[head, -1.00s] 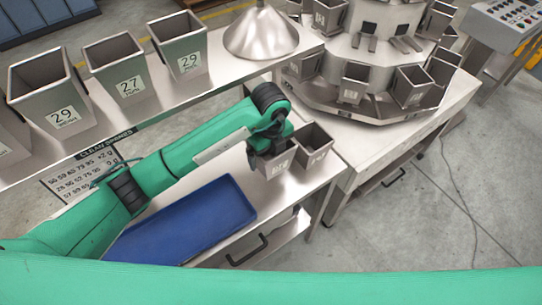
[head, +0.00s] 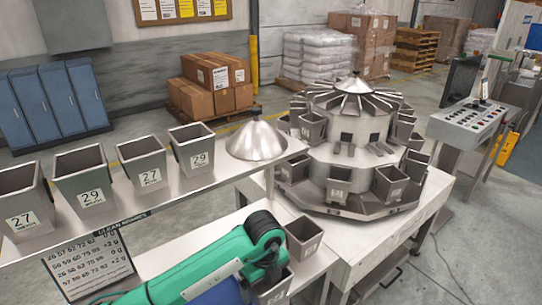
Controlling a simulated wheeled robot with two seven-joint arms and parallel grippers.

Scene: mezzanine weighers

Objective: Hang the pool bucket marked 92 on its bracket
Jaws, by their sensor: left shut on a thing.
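My left gripper (head: 270,262) is at the bottom centre, partly hidden by its own wrist. It is shut on a grey steel bucket (head: 274,290) on the lower bench; I cannot read its mark or tell whether it is lifted. A second bucket (head: 304,238) stands just behind it to the right, its label too small to read. The round weigher (head: 345,125) stands on a white table, with buckets hung around it in two levels. Two bare brackets (head: 344,149) and (head: 376,150) show on its near upper side. My right gripper is out of view.
A steel shelf (head: 120,219) on the left holds several buckets labelled 27 and 29. A spares sign (head: 88,262) hangs from its front edge. A steel cone (head: 256,139) stands at the shelf's right end. A control console (head: 468,122) stands at right.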

